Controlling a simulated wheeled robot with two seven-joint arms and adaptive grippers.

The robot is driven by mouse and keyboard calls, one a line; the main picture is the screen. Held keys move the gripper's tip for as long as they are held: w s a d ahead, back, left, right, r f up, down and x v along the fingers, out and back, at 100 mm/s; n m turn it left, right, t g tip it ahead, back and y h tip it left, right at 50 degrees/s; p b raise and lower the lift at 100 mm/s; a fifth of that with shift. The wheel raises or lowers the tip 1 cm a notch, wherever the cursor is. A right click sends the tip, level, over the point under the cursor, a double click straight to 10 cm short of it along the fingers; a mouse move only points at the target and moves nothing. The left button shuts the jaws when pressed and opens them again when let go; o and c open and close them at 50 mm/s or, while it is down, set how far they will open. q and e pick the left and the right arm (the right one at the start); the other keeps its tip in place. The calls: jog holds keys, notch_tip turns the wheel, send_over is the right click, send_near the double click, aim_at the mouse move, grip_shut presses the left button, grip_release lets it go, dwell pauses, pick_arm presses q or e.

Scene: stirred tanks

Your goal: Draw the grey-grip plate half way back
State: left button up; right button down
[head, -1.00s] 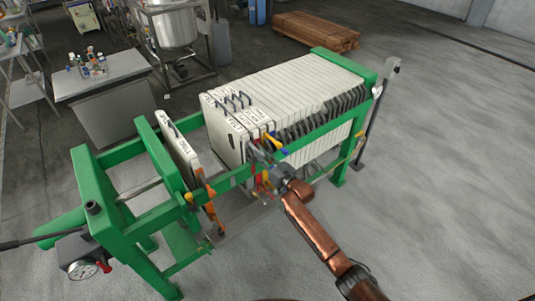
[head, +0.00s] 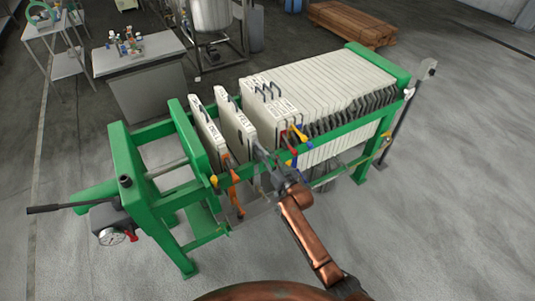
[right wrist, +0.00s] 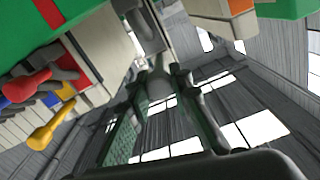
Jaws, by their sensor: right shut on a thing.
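The grey-grip plate (head: 235,123) is a pale upright slab, standing apart from the pack with a gap on each side. My right gripper (head: 272,168) is at its near edge, shut on the grey grip (head: 262,153). In the right wrist view the grey grip (right wrist: 147,32) runs down to the fingers (right wrist: 158,82). The gripper's body and the frame rail partly hide the contact. My left gripper is not in view.
The orange-grip plate (head: 206,123) stands further left, beside the green end plate (head: 187,138). The plate pack (head: 310,82) with yellow, blue and red grips (head: 296,135) is on the right. The green rail (head: 340,133) runs close by. Floor in front is clear.

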jog(key=c, duration=1.7)
grip_release()
jog(key=shift+c, duration=0.2)
jog(key=v, duration=1.2)
